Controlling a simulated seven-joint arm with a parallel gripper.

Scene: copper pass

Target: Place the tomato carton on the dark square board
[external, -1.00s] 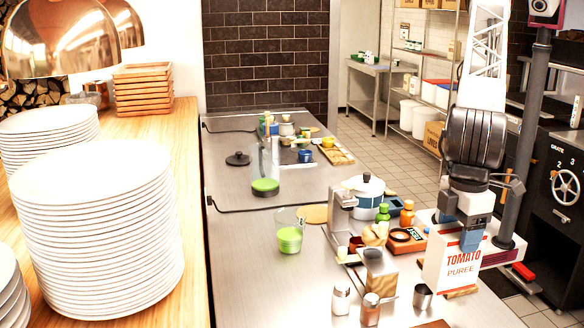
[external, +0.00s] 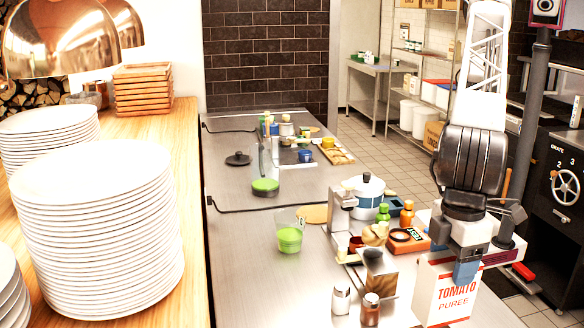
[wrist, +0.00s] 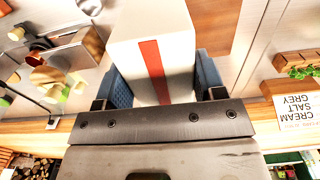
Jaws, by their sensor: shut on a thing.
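The tomato carton (external: 447,300) is white with red lettering and stands upright near the front right of the steel counter in the external view. My gripper (external: 467,270) is shut on its upper part. In the wrist view, the carton (wrist: 185,45), with a red stripe, sits between the blue fingers of my gripper (wrist: 163,85). I cannot tell whether its base touches anything. A brown wooden surface (wrist: 222,25) shows beside the carton in the wrist view; I cannot tell whether it is the dark square board. I cannot make out that board in the external view.
A wooden block with a dark top (external: 378,275), a salt shaker (external: 341,298) and a brown-red shaker (external: 370,309) stand left of the carton. An orange box (external: 408,240) and a white-lidded pot (external: 363,197) are behind. The counter's front left is clear.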

